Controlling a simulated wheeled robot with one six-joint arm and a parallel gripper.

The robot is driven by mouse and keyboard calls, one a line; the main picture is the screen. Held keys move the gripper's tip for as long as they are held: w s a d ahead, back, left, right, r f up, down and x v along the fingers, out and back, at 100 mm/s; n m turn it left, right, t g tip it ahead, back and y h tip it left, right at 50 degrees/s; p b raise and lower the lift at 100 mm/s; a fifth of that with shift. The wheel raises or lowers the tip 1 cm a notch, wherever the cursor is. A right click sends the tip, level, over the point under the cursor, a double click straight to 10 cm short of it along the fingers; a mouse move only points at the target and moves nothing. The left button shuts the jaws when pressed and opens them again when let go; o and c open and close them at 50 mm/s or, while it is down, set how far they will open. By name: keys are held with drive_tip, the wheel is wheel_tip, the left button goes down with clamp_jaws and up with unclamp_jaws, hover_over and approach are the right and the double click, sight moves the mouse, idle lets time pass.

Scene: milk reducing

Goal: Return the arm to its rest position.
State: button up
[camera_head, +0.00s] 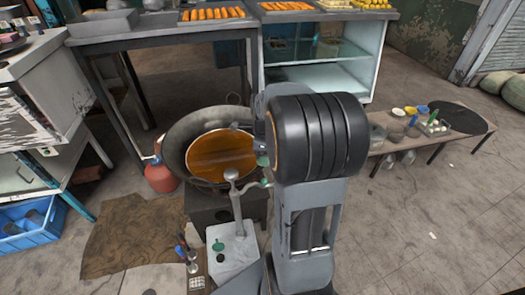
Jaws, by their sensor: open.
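My arm rises from the bottom of the view, right of the middle. Its large black ribbed joint stands in front of the wok's right side. Only a little of what appears to be my gripper (262,158) shows at the left edge of this joint, beside the wok's right rim. It is open. Most of it is hidden behind the arm, and I cannot see anything between its fingers.
A dark wok (177,137) with orange-brown liquid (222,155) sits on a dark stove (206,208). A grey box (232,252) with an upright metal rod stands in front. A low bench (405,143) with bowls is right. The right floor (430,220) is clear.

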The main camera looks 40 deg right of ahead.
idle(0.3)
drive_tip(key=s+a+r+n+t+p, duration=0.1)
drive_tip(key=s+a+r+n+p, duration=0.3)
drive_tip(key=n, duration=0.9)
drive_tip(key=s+a+r+n+t+p, duration=0.2)
drive_tip(key=s+a+r+n+p, duration=0.1)
drive_tip(key=a+r+n, duration=0.6)
drive_tip(key=s+a+n, duration=0.1)
drive_tip(key=a+n, duration=0.3)
drive_tip(key=n, duration=0.1)
drive_tip(key=shift+s+r+t+p, duration=0.15)
drive_tip(key=shift+s+t+p, duration=0.15)
drive_tip(key=shift+s+p, duration=0.1)
drive_tip(key=shift+c, duration=0.4)
